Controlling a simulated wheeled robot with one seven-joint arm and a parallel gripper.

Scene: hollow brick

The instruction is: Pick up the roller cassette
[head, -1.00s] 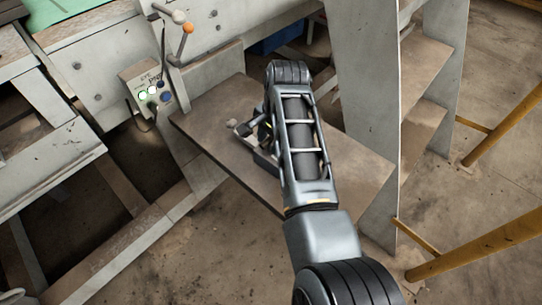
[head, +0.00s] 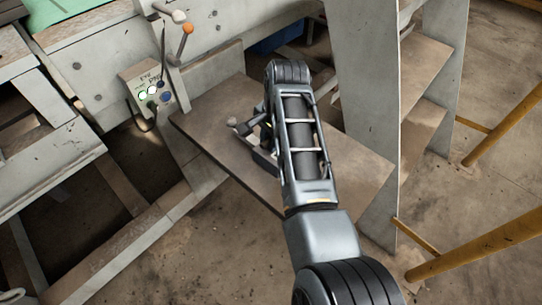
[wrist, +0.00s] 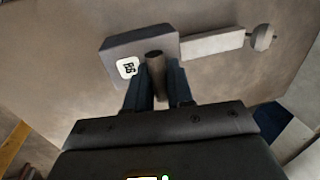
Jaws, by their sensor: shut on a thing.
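The roller cassette shows in the wrist view as a dark grey block (wrist: 118,55) with a white label. A light bar with a round knob (wrist: 262,37) extends to its right. A brown upright grip (wrist: 155,68) stands at the block's near side. My gripper (wrist: 161,82) is shut on this grip, one dark finger on each side. In the head view the cassette (head: 264,160) is partly hidden behind my arm, over the brown shelf. I cannot tell whether it touches the shelf. My fingertips are hidden in the head view.
The brown shelf (head: 345,175) has bare room to the right of my arm. A control box (head: 156,92) with lit buttons and levers with ball knobs (head: 187,28) stand at the left. A grey upright panel (head: 362,100) rises close on the right. Yellow rails (head: 480,250) stand farther right.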

